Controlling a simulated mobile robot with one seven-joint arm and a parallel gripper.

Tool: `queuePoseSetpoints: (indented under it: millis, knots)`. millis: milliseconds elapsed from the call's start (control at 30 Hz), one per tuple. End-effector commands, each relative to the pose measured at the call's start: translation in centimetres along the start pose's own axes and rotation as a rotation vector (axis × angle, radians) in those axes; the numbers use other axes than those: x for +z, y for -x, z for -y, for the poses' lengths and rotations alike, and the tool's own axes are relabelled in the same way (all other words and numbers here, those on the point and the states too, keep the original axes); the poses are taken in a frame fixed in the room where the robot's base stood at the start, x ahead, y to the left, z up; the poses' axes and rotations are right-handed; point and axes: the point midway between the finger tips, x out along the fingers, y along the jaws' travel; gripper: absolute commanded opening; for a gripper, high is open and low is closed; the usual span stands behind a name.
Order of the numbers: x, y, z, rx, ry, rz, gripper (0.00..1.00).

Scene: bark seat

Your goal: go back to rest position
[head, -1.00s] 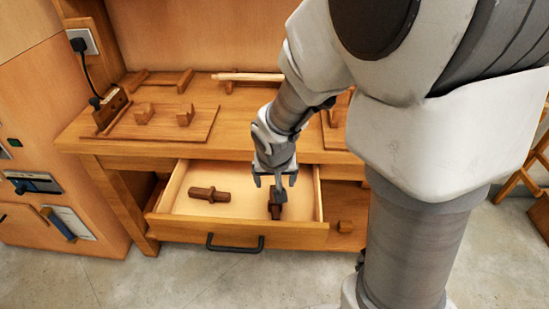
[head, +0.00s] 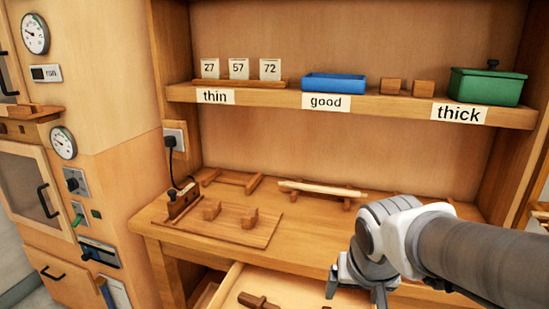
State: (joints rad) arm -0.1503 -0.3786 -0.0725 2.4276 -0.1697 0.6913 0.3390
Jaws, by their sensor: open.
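My gripper (head: 357,290) is in the lower right of the head view, pointing down. It is open, and I see nothing between its fingers. It hangs in front of the bench top, over the right side of the open drawer (head: 290,284). A dark brown wooden piece (head: 258,301) lies in the drawer at the bottom edge of the view. The rest of the drawer is cut off by the frame or hidden by my arm.
The bench top (head: 310,228) holds a board (head: 225,226) with two blocks and a pale rod (head: 322,188) on supports. The shelf (head: 350,103) above carries number cards (head: 239,69), a blue tray (head: 334,84), two small blocks and a green lidded box (head: 487,86). A cabinet with gauges stands left.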

Motion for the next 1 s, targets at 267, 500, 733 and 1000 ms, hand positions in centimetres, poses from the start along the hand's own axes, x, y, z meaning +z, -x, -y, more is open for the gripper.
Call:
queuePoseSetpoints:
  millis: [267,500,733,1000]
  knots:
    - [3.6,5.7,-1.2,-0.041,0.089,-0.057,0.83]
    - [4.1,10.3,-1.2,-0.056,0.143,-0.076,0.83]
    - [2.0,15.1,-1.1,-0.056,0.141,-0.076,0.83]
    - [0.0,19.7,-1.1,-0.056,0.141,-0.076,0.83]
